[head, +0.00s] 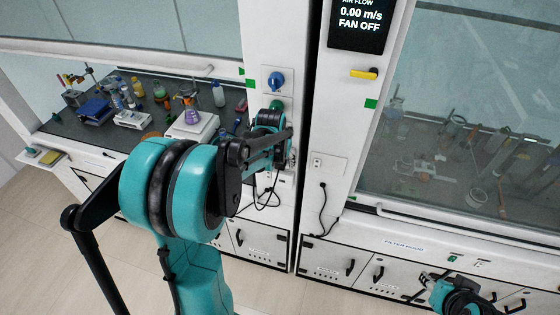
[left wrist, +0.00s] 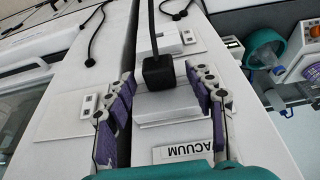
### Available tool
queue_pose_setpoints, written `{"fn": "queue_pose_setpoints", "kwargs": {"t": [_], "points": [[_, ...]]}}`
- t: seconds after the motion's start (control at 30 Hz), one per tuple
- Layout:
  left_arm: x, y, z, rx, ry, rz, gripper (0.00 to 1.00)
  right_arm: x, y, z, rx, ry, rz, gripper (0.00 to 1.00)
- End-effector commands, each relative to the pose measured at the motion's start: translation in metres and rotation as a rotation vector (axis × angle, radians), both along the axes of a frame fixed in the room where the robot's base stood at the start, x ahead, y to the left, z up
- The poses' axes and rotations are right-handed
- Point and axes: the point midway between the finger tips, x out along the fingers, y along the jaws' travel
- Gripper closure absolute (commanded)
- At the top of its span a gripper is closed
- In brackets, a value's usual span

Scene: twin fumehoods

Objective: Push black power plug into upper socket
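The black power plug (left wrist: 158,72) shows in the left wrist view, its black cord (left wrist: 152,25) running to the top edge. It lies in front of a white socket fitting (left wrist: 168,110) on the post; I cannot tell whether it touches or enters a socket. My left gripper (left wrist: 160,76) is open, its purple-padded fingers on either side of the plug with gaps visible. In the head view my left gripper (head: 282,148) is at the post, largely hidden by my arm, and the plug cannot be made out. My right gripper (head: 425,287) is low at the right; its opening is unclear.
A white plate with an outlet (left wrist: 187,37) lies beside the cord. An upside-down VACUUM label (left wrist: 184,152) is near the fitting. Another socket plate (head: 325,166) with a hanging cord (head: 322,210) is on the right post. The left hood's worktop (head: 75,128) holds bottles and a scale.

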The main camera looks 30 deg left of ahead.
Motion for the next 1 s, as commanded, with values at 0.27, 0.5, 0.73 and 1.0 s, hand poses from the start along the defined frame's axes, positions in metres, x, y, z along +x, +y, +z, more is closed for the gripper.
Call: {"fn": "queue_pose_setpoints", "kwargs": {"t": [0.27, 0.5, 0.73, 1.0], "points": [[-0.008, -0.002, 0.021, 0.0, 0.001, 0.0, 0.46, 0.0, 0.0, 0.0, 0.0, 0.0, 0.0, 0.6], [-0.025, -0.006, 0.071, 0.0, 0.001, 0.0, 0.46, 0.0, 0.0, 0.0, 0.0, 0.0, 0.0, 0.6], [-0.037, -0.009, 0.104, 0.0, 0.001, 0.0, 0.46, 0.0, 0.0, 0.0, 0.0, 0.0, 0.0, 0.6], [-0.04, -0.01, 0.112, 0.0, 0.001, 0.0, 0.46, 0.0, 0.0, 0.0, 0.0, 0.0, 0.0, 0.6]]}}
